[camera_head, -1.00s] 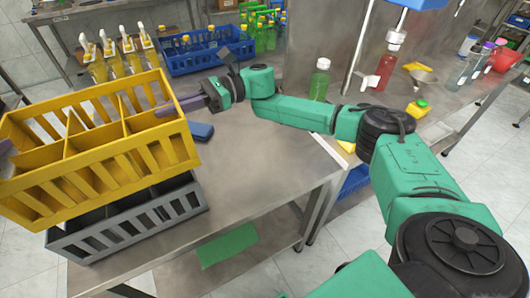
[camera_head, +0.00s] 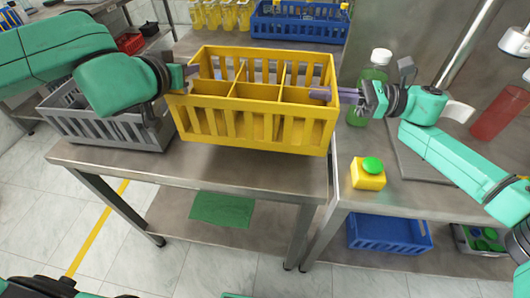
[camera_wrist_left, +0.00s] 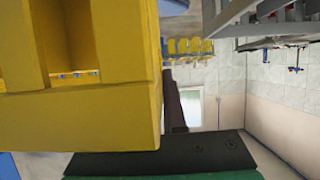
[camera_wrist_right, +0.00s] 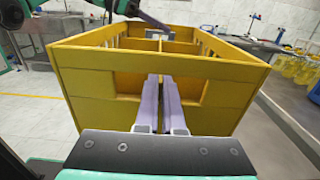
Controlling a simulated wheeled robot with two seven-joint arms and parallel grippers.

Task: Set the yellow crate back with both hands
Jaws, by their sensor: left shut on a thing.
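The yellow crate (camera_head: 255,134), upright with empty compartments, is between my two grippers over the front of the steel table. Whether its base touches the tabletop is unclear. My left gripper (camera_head: 186,78) is shut on its left end; the crate fills the left side of the left wrist view (camera_wrist_left: 80,110). My right gripper (camera_head: 335,95) is at the right end. In the right wrist view its fingers (camera_wrist_right: 160,78) lie close together at the opening in the end wall (camera_wrist_right: 100,90), and the head view shows the tips reaching inside.
A grey crate (camera_head: 95,130) stands just left of the yellow one. A blue crate (camera_head: 297,28) and yellow bottles (camera_head: 212,15) are behind. Right, a green bottle (camera_head: 373,80) and a yellow box with a green cap (camera_head: 368,174) stand close on the adjoining table.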

